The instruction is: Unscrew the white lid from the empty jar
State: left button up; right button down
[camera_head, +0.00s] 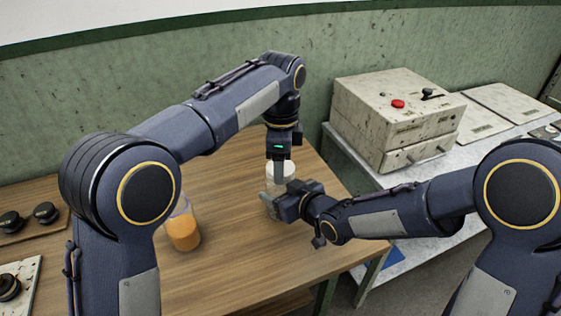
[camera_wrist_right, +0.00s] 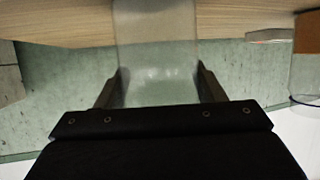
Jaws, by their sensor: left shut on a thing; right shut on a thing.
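The empty jar (camera_head: 276,206) is clear and stands upright on the wooden table, with the white lid (camera_head: 279,173) at its top. My left gripper (camera_head: 281,168) points down from above and is shut on the lid. My right gripper (camera_head: 275,200) comes in from the right and is shut on the jar's body. In the right wrist view the clear jar (camera_wrist_right: 157,55) fills the space between the two fingers (camera_wrist_right: 159,85). The lid does not show clearly there, and the left fingers partly cover it in the head view.
A jar with orange contents (camera_head: 183,232) stands left of the empty jar, close to my left arm. A worn white box with a red button (camera_head: 398,112) sits on the side bench at right. Dark knobs (camera_head: 28,217) lie at far left. The table (camera_head: 235,262) in front is clear.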

pick_arm(q)
jog(key=o, duration=1.1)
jog(key=shift+r, duration=0.1)
notch_tip(320, 180, up, 4)
jog(key=shift+r, duration=0.15)
jog(key=shift+c, duration=0.3)
jog(key=r+m, duration=0.1)
jog(key=m, duration=0.1)
jog(key=r+m, duration=0.1)
jog(key=m, duration=0.1)
jog(key=shift+c, duration=0.2)
jog(key=m, duration=0.1)
jog(key=r+m, duration=0.1)
jog(key=m, duration=0.1)
jog(key=shift+r+m, duration=0.15)
jog(key=shift+m, duration=0.15)
notch_tip(320, 180, down, 8)
jog(key=shift+r, duration=0.1)
jog(key=shift+c, duration=0.2)
